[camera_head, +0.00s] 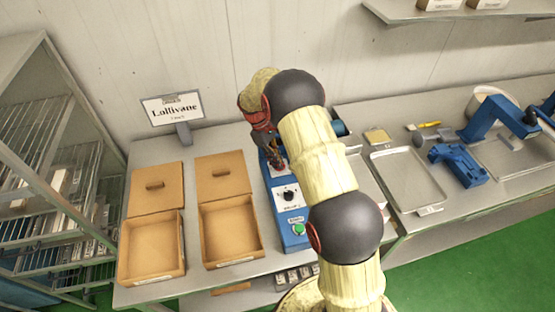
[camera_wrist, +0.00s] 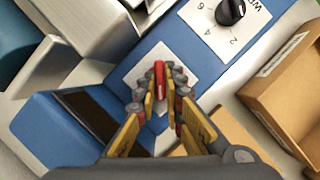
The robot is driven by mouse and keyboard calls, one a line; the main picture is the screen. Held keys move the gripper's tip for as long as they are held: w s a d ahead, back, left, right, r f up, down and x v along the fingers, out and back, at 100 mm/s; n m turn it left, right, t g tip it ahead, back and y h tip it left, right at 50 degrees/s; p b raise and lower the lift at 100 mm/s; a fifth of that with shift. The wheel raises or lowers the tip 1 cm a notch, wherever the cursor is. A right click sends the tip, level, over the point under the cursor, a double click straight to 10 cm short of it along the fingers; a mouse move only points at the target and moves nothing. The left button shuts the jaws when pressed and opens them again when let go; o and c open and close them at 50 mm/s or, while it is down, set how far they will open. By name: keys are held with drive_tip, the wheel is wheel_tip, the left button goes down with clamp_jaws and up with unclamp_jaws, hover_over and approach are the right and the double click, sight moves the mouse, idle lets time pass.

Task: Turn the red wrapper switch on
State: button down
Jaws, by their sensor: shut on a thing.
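The red wrapper switch (camera_wrist: 159,73) stands on a white plate (camera_wrist: 139,75) on the blue wrapper panel (camera_wrist: 100,92) in the wrist view. My gripper (camera_wrist: 163,80) is shut on the red switch, with a fingertip on each side of it. In the head view my gripper (camera_head: 275,160) reaches down to the upper part of the blue panel (camera_head: 296,238), and the switch is mostly hidden there. A black dial with numbers (camera_wrist: 231,12) sits beside the switch on the panel. A green button (camera_head: 299,229) is lower on the panel.
Two cardboard boxes (camera_head: 178,262) (camera_head: 258,245) with their lids behind them stand left of the panel. A "Lollivane" sign (camera_head: 172,107) stands behind. A metal tray (camera_head: 432,194) and a blue device (camera_head: 462,167) are on the right table. A wire rack is at the left.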

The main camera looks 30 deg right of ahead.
drive_tip(key=m+y, duration=0.1)
drive_tip(key=m, duration=0.1)
drive_tip(key=m+p, duration=0.1)
drive_tip(key=m, duration=0.1)
drive_tip(key=shift+d+m+g+y, duration=0.15)
drive_tip(key=shift+m+g+y, duration=0.15)
drive_tip(key=shift+y, duration=0.1)
drive_tip(key=m+y, duration=0.1)
drive_tip(key=m, duration=0.3)
drive_tip(key=shift+w+d+m+y, duration=0.1)
drive_tip(key=shift+m+y, duration=0.3)
drive_tip(key=c, duration=2)
unclamp_jaws()
drive_tip(key=shift+c, duration=0.2)
drive_tip(key=shift+o, duration=0.7)
drive_tip(key=v, duration=1.2)
